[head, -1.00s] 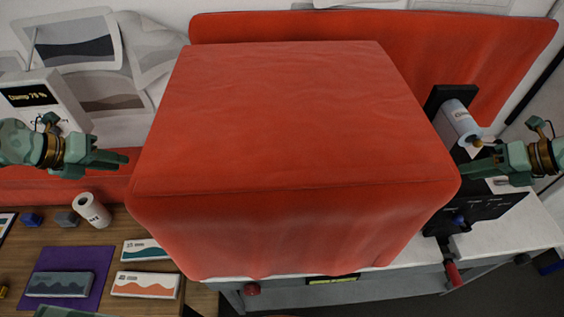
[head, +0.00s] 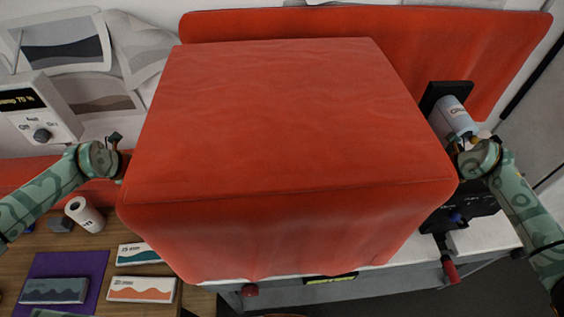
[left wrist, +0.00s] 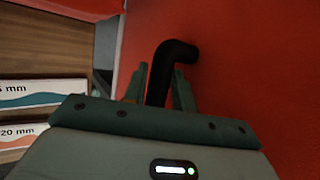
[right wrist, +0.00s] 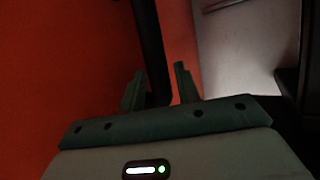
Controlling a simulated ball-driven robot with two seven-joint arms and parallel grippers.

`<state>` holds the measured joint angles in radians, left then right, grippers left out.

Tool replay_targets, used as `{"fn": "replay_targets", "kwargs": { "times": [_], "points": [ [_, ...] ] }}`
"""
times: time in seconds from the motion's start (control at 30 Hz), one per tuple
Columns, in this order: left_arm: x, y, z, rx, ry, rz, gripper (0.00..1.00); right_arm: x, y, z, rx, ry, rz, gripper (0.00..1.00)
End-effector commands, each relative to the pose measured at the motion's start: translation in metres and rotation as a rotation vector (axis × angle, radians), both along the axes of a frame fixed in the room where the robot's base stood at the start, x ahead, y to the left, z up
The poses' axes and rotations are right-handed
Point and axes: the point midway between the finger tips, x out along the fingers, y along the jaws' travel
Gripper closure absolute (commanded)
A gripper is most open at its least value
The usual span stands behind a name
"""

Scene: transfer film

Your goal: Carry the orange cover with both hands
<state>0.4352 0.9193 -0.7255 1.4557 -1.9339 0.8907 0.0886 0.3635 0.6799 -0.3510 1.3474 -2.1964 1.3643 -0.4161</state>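The orange cover (head: 285,115) is a large box-like soft shell filling the middle of the head view. My left gripper (head: 121,165) is at its left side and my right gripper (head: 460,163) at its right side. In the left wrist view a bent black handle (left wrist: 178,48) stands out from the orange side, and its lower part lies between my open left fingers (left wrist: 162,85). In the right wrist view a black bar (right wrist: 149,40) runs down between my right fingers (right wrist: 160,85), which look open with a gap on one side. What the cover hides is out of sight.
Behind stands a long orange panel (head: 500,40). At right a white bottle (head: 452,117) sits on black equipment close to my right arm. A white control box (head: 38,108) is at left. The wooden table holds a white roll (head: 84,214), a purple mat (head: 90,266) and boxes (head: 140,289).

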Motion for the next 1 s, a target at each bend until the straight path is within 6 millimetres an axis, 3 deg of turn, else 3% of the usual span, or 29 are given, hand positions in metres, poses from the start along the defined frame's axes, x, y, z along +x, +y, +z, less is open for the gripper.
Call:
{"fn": "replay_targets", "kwargs": {
  "times": [0.43,0.53,0.57,1.0],
  "points": [
    [0.0038,-0.0039,-0.0066,0.001,0.0,0.0,0.73,0.0028,0.0051,-0.0065,0.0,-0.001,0.001,0.68],
    [0.0037,-0.0039,-0.0066,0.001,0.0,0.0,1.0,0.0028,0.0051,-0.0065,0.0,-0.001,0.001,0.95],
    [0.0037,-0.0039,-0.0066,0.001,0.0,0.0,1.0,0.0027,0.005,-0.0065,0.0,-0.001,0.001,1.0],
    [0.0035,-0.0035,-0.0066,0.002,0.001,0.001,1.0,0.0026,0.0044,-0.0065,-0.001,0.0,0.0,1.0]
  ]
}}
